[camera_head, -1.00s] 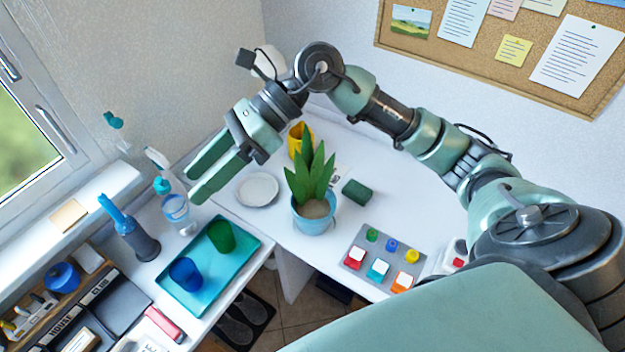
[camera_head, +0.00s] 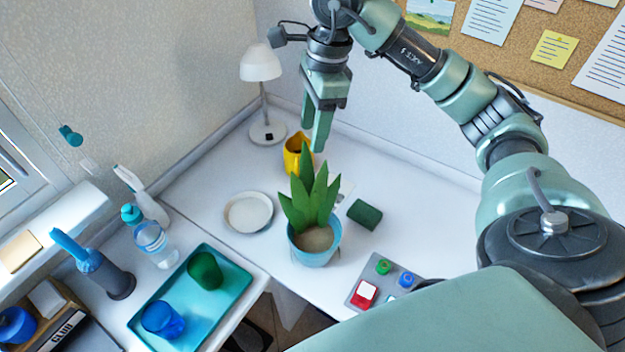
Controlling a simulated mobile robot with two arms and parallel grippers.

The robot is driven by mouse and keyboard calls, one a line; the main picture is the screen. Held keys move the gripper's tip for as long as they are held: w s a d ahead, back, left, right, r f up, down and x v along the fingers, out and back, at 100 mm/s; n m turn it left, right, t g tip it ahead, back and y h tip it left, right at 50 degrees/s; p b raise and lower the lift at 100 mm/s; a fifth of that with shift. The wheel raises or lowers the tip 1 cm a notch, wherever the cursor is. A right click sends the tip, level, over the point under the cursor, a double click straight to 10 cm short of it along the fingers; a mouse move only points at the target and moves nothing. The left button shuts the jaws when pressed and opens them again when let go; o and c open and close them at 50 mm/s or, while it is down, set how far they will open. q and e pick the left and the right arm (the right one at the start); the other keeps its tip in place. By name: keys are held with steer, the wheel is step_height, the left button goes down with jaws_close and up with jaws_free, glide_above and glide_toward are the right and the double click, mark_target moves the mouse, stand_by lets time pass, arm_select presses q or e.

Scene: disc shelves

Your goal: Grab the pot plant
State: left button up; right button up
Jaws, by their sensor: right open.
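The pot plant (camera_head: 312,210) stands upright on the white desk, with long green leaves in a light blue pot (camera_head: 316,250). My right gripper (camera_head: 318,145) points down above and behind the plant, its fingers near the leaf tips. It is open and holds nothing. I cannot tell whether a fingertip touches a leaf. My left gripper is not in view.
A yellow mug (camera_head: 292,158) stands just behind the plant, close to my right gripper. A white plate (camera_head: 248,212) lies left, a dark green block (camera_head: 365,214) right. A lamp (camera_head: 262,80) stands at the back. A teal tray (camera_head: 225,303) holds two cups.

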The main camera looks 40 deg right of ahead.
mark_target(309, 160)
steer(key=shift+w+d+f+b, duration=0.15)
steer(key=shift+f+b, duration=0.35)
steer(key=shift+f, duration=0.25)
steer(key=shift+w+f, duration=0.2)
steer(key=shift+f, duration=0.1)
steer(key=shift+w+f+p, duration=0.1)
steer(key=shift+f+p, duration=0.3)
steer(key=shift+f, duration=0.45)
steer(key=f+p, duration=0.1)
steer(key=f, duration=0.2)
steer(key=a+f+p, duration=0.1)
steer(key=shift+s+a+f+p, duration=0.1)
steer(key=shift+s+f+p, duration=0.25)
steer(key=shift+s, duration=0.05)
steer(key=shift+w+f, duration=0.1)
steer(key=shift+f, duration=0.3)
jaws_close()
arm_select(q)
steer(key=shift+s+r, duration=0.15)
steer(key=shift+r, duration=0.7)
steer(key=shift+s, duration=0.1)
arm_select(e)
steer(key=shift+w+r, duration=0.1)
steer(key=shift+r, duration=0.05)
